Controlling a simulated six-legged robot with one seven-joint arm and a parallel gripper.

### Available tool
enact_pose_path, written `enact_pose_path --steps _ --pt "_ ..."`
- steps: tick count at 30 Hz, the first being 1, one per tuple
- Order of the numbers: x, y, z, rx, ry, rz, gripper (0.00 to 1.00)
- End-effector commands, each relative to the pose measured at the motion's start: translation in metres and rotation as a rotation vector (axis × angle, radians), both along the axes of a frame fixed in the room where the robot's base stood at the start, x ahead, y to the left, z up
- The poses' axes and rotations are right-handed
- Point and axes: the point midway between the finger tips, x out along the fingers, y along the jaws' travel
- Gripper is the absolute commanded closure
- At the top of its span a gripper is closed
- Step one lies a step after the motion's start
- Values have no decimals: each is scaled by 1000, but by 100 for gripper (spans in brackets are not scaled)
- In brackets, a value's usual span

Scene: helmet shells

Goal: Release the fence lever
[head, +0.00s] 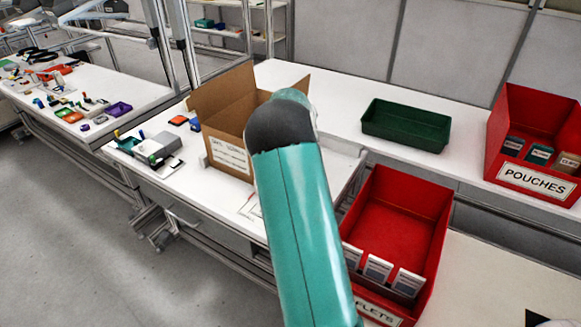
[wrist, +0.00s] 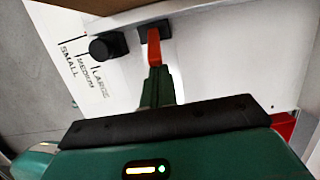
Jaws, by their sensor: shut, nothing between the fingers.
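The fence lever (wrist: 154,45) is a red handle on a black base on the white work surface, in the upper middle of the wrist view. My gripper (wrist: 158,75) is shut with nothing between its fingers. Its tips are right at the near end of the red handle; whether they touch it I cannot tell. A black knob (wrist: 105,46) sits left of the lever, beside marks reading SMALL, MEDIUM and LARGE. In the head view my teal arm hides the gripper, and I cannot make out the lever there.
An open cardboard box (head: 228,165) stands on the white bench behind my arm. A red bin with leaflets (head: 392,215) is to the right of my arm, with a green tray (head: 405,140) behind it and a red POUCHES bin (head: 540,110) at the far right.

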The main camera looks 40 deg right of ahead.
Motion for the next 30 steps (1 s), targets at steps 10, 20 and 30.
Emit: enact_pose_path --steps 10,20,30 --pt "1 1 1 0 0 1 100" --pt "1 0 4 -1 -1 1 100" --pt "1 0 17 0 0 2 100"
